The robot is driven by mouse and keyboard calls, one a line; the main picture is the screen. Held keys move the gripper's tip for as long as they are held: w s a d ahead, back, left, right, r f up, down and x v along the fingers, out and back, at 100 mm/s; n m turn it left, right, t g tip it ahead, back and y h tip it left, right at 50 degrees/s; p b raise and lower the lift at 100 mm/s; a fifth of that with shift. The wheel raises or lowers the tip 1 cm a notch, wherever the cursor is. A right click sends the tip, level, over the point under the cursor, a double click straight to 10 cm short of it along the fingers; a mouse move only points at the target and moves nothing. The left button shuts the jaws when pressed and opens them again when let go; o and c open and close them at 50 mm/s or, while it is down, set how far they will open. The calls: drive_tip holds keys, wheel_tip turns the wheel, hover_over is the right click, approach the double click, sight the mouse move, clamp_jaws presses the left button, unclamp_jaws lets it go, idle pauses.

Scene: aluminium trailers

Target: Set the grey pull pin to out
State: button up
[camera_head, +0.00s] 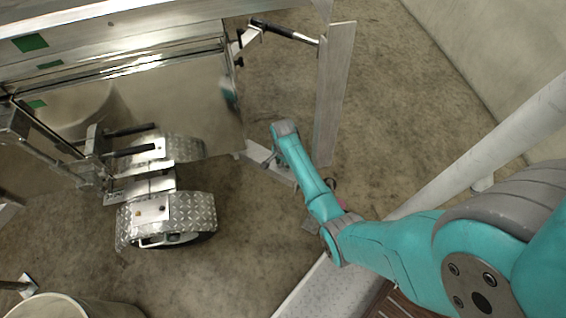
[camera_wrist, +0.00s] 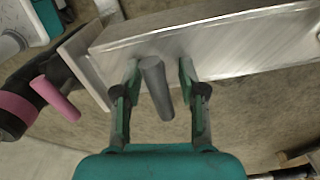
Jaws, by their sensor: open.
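The grey pull pin (camera_wrist: 156,88) shows in the wrist view as a short grey cylinder standing out from an aluminium beam (camera_wrist: 200,45). My gripper (camera_wrist: 160,75) is open, with one green finger on each side of the pin. A gap shows between the pin and each finger, so the fingers look apart from it. In the head view my teal arm reaches to the trailer's metal frame, and the pin and the gripper cannot be made out there.
A pink handle (camera_wrist: 62,98) on a dark tube stands left of my gripper in the wrist view. In the head view are an upright aluminium plate (camera_head: 333,95), a wheel under a tread-plate fender (camera_head: 165,218), a pale diagonal pole (camera_head: 490,150) and a round bin (camera_head: 70,306). Bare floor lies between.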

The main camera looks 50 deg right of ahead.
drive_tip(key=shift+c, duration=0.2)
clamp_jaws()
drive_tip(key=shift+r, duration=2)
drive_tip(key=shift+o, duration=0.2)
unclamp_jaws()
wheel_tip(320, 180, up, 12)
